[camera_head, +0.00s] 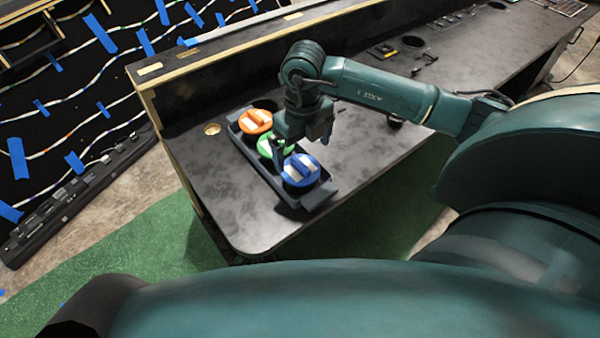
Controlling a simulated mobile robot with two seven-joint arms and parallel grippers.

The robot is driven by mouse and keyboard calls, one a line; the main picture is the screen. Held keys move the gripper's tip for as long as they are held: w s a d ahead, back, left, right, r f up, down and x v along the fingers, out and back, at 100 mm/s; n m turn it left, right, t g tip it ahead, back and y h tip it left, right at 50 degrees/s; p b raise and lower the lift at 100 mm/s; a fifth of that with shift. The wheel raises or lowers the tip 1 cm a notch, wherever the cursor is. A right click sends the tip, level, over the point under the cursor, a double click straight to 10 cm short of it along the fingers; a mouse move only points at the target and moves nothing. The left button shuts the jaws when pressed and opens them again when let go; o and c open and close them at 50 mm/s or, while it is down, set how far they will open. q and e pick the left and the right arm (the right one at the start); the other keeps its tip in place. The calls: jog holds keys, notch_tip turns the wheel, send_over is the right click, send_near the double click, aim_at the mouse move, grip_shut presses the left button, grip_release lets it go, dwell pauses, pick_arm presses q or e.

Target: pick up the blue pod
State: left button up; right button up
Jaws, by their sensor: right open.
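The blue pod (301,170) is a round blue piece with a raised bar and pale patches. It sits at the near end of a dark tray (318,196) on the black console top. A green pod (266,147) is in the middle of the tray, partly hidden by my right gripper. An orange pod (256,121) is at the far end. My right gripper (304,146) points down over the tray, by the green and blue pods. It is open with nothing seen between its fingers. I cannot tell its exact height. My left gripper is not in view.
The console top (375,150) is clear to the right of the tray. A raised ledge (225,48) runs along its back. Small items and a round opening (412,41) lie further right. Green carpet (150,245) is on the floor in front.

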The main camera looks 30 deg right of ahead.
jog(key=f, duration=0.2)
jog(key=f+p, duration=0.1)
jog(key=f, duration=0.2)
jog(key=shift+w+a+f, duration=0.15)
jog(key=shift+a+f, duration=0.05)
jog(key=shift+f, duration=0.1)
jog(key=shift+c, duration=0.2)
jog(key=shift+r, duration=0.1)
jog(key=c, duration=0.9)
